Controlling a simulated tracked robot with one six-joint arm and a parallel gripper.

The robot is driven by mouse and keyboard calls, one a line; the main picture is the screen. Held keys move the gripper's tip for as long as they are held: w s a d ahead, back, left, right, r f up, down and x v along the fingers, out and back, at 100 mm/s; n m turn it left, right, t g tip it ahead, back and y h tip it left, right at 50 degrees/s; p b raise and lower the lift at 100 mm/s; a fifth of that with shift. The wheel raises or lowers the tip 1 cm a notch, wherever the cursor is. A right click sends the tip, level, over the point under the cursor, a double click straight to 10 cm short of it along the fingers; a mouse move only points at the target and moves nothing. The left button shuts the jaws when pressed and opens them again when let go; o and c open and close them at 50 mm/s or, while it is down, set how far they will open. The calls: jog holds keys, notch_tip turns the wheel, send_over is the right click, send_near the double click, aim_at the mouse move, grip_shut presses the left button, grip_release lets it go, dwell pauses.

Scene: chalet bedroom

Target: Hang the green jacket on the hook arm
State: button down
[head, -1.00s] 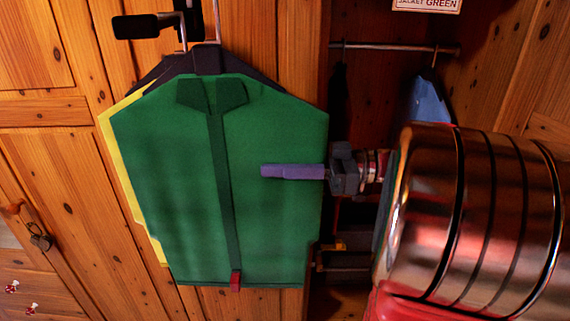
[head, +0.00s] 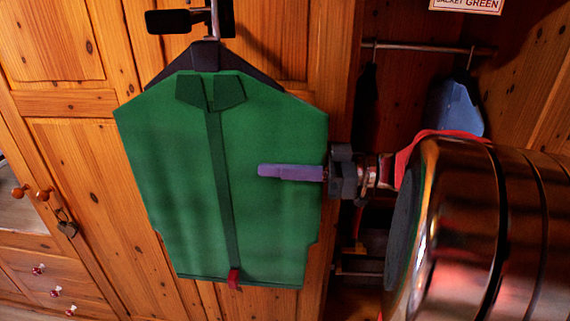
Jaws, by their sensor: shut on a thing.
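A wardrobe opening on the right has a metal rail (head: 425,46) with a blue garment (head: 457,107) and a dark one. A partly cut-off label (head: 466,5) reads "jacket green". Wooden doors stand behind the jacket, and knobbed drawers (head: 40,275) are at lower left.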

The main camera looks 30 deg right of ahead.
jog(key=shift+w+a+f, duration=0.4)
jog(key=shift+a+f, duration=0.2)
jog(key=shift+w+a+f, duration=0.4)
jog(key=shift+a+f, duration=0.15)
jog(key=shift+a, duration=0.05)
jog(key=c, duration=1.5)
grip_release()
jog(key=shift+c, duration=0.2)
